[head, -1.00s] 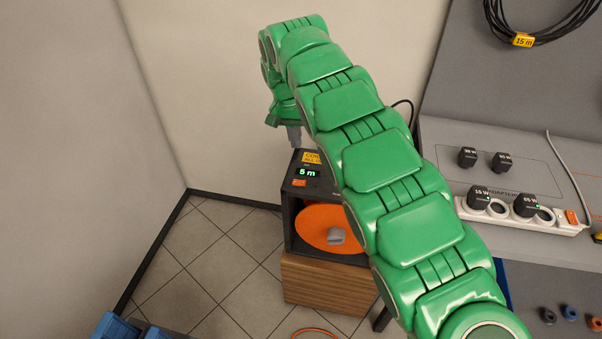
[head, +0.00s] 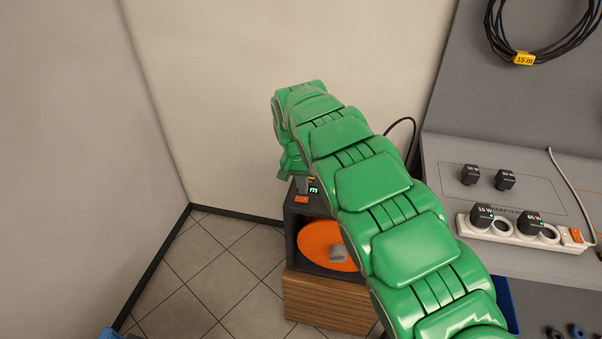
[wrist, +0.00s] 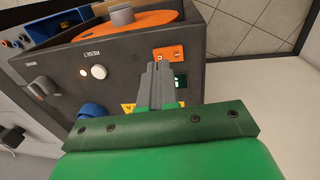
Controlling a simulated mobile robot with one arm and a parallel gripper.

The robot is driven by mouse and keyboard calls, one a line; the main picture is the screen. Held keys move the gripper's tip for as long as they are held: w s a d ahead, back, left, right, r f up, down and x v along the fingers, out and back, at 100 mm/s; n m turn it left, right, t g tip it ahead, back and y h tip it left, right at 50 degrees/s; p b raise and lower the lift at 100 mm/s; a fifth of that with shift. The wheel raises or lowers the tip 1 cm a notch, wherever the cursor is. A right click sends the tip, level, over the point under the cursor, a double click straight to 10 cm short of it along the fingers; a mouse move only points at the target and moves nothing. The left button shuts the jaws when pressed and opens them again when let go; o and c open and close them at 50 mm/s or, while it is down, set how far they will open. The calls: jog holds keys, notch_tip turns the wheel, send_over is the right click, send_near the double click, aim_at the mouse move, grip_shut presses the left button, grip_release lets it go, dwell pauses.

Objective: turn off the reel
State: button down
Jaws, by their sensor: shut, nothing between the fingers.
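The reel (head: 292,232) is a dark box with an orange drum (head: 318,240) in its open front, standing on a wooden block. On its top panel are an orange switch (wrist: 168,54) and a lit green display (wrist: 180,81), partly hidden by my fingers. My gripper (wrist: 158,68) is shut and empty, its fingertips low over the panel beside the orange switch. I cannot tell whether they touch it.
A bench with a white power strip (head: 520,233) and black adapters stands at the right.

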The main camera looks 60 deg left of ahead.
aim_at(298, 200)
jog(key=shift+w+d+f, duration=0.1)
jog(key=shift+d+f, duration=0.05)
jog(key=shift+f, duration=1.35)
jog(key=shift+w+d+f+g+y, duration=0.15)
jog(key=shift+d+f+g+y, duration=0.15)
jog(key=shift+f+g, duration=0.1)
jog(key=shift+a+f, duration=0.1)
jog(key=shift+s+f, duration=0.1)
jog(key=shift+s, duration=0.1)
jog(key=shift+s+a, duration=0.6)
jog(key=shift+s, duration=0.15)
notch_tip(298, 200, up, 15)
jog(key=shift+w+a, duration=0.25)
jog(key=shift+w, duration=0.05)
